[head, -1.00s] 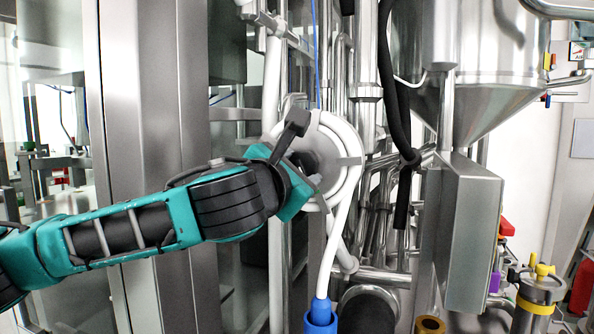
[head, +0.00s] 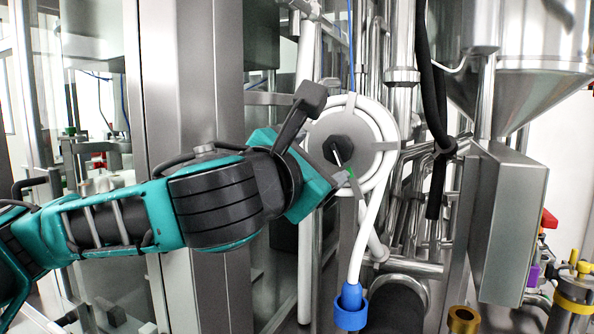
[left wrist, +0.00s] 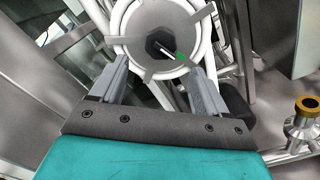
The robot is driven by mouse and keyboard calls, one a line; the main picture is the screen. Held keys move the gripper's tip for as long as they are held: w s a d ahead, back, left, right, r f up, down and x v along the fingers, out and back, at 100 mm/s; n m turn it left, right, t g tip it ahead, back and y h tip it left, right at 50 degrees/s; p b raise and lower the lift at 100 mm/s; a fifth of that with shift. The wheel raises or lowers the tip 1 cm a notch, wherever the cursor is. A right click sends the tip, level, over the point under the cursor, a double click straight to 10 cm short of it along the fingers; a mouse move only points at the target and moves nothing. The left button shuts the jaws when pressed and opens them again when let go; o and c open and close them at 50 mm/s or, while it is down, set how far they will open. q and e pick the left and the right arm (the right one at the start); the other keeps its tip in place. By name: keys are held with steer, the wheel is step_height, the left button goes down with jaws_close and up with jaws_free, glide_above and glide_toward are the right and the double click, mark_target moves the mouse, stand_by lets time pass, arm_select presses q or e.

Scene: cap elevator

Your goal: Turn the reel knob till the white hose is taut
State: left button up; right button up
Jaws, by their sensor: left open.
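The reel (head: 372,128) is a round grey disc with white hose wound around it, mounted among the pipes. Its black, many-sided knob (head: 337,149) is at the centre, and a thin white and green strip runs from it toward the lower right. The white hose (head: 361,240) runs down from the reel's right side, almost straight, into a blue end piece (head: 350,308). My left gripper (head: 343,174) is open just below the knob. In the left wrist view its fingers (left wrist: 160,76) are spread and empty, with the knob (left wrist: 161,43) beyond them. My right gripper is not in view.
A steel post (head: 190,90) stands behind my left arm. A grey metal box (head: 505,225) and a black hose (head: 434,120) are right of the reel. Pipes crowd behind it. A brass-coloured fitting (head: 463,320) is at the lower right.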

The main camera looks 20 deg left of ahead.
arm_select(q)
steer(key=s+b, duration=0.3)
steer(key=s, duration=0.3)
steer(key=shift+a, duration=0.1)
stand_by(0.3)
